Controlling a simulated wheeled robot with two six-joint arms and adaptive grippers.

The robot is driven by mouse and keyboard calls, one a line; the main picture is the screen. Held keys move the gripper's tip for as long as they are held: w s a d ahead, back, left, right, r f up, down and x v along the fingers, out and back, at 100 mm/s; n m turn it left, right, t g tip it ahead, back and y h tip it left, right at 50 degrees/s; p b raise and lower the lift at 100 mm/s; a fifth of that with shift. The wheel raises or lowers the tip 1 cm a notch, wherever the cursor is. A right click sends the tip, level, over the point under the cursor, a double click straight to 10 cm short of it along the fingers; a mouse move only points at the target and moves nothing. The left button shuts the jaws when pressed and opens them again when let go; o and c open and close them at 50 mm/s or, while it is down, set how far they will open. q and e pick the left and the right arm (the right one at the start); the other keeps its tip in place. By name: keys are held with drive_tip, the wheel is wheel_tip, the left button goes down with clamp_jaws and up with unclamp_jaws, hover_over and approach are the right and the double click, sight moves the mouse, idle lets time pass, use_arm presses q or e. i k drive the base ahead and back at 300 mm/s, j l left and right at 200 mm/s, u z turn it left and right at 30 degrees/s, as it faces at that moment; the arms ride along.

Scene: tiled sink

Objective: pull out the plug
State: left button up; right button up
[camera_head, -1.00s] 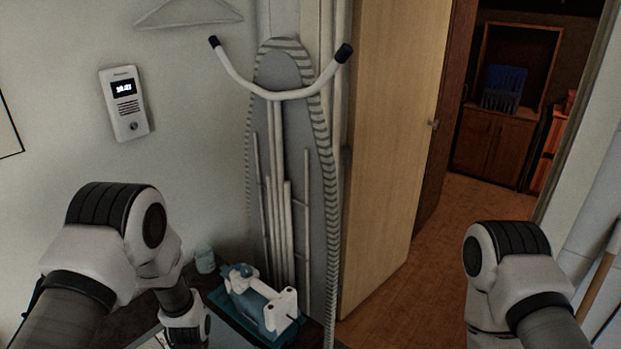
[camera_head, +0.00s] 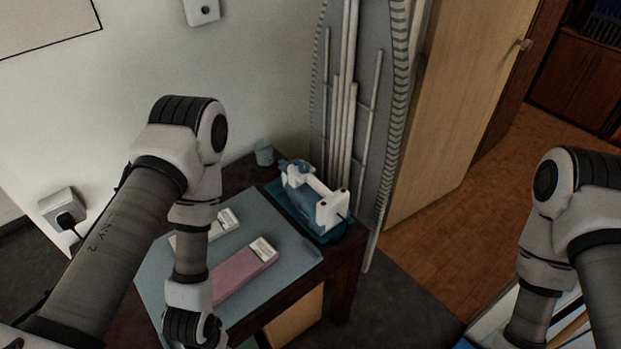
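A black plug (camera_head: 70,220) sits in a white wall socket (camera_head: 58,206) low on the wall at the left edge. A dark cord seems to hang from it. My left arm comes in from the lower left and bends down over the table, to the right of the socket. Its wrist reaches the bottom edge, and the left gripper is below the picture. My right arm is at the right edge, far from the socket, and its gripper is also out of view.
A folded ironing board (camera_head: 345,100) leans behind. The door (camera_head: 455,110) stands open at right.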

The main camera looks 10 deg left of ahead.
sight(65, 220)
drive_tip(key=u, duration=1.95)
